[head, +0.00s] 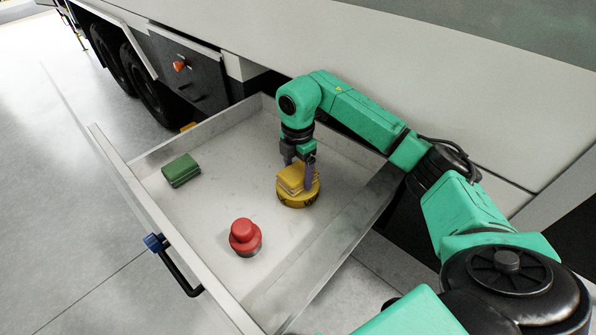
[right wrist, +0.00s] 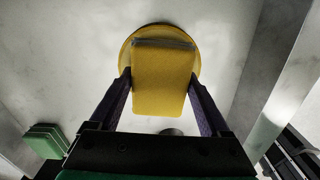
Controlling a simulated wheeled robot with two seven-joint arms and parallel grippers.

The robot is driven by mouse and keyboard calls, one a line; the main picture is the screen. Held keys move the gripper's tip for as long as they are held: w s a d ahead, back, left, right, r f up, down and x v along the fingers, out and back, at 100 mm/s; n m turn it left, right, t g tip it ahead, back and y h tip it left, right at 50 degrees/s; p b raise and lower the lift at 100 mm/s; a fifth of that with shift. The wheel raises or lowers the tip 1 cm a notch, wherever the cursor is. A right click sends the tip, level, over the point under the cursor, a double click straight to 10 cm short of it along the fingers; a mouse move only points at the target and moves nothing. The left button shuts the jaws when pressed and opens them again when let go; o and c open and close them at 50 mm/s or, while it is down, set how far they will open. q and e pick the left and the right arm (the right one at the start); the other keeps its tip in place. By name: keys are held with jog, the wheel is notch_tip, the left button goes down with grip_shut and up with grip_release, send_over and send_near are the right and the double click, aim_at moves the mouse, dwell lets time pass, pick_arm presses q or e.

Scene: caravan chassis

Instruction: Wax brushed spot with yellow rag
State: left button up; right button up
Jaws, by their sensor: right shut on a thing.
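My right gripper (head: 298,172) points down into the open drawer. It is shut on a folded yellow rag (head: 291,183), with a finger on each side of it. The rag is over a round yellow tin (head: 298,202), which stands on the drawer floor. In the right wrist view the rag (right wrist: 162,85) lies across the tin's round top (right wrist: 160,31); I cannot tell whether they touch. My left gripper is not in view. I cannot make out a brushed spot.
A folded green rag (head: 181,170) lies at the left of the drawer (head: 178,235). A red lidded container (head: 245,238) stands near its front. The white vehicle side wall (head: 440,75) rises behind. Drawer floor between these things is clear.

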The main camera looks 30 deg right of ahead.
aim_at(298, 171)
jog(key=shift+r+p, duration=2.75)
jog(key=shift+r, duration=0.75)
jog(key=shift+f, duration=0.1)
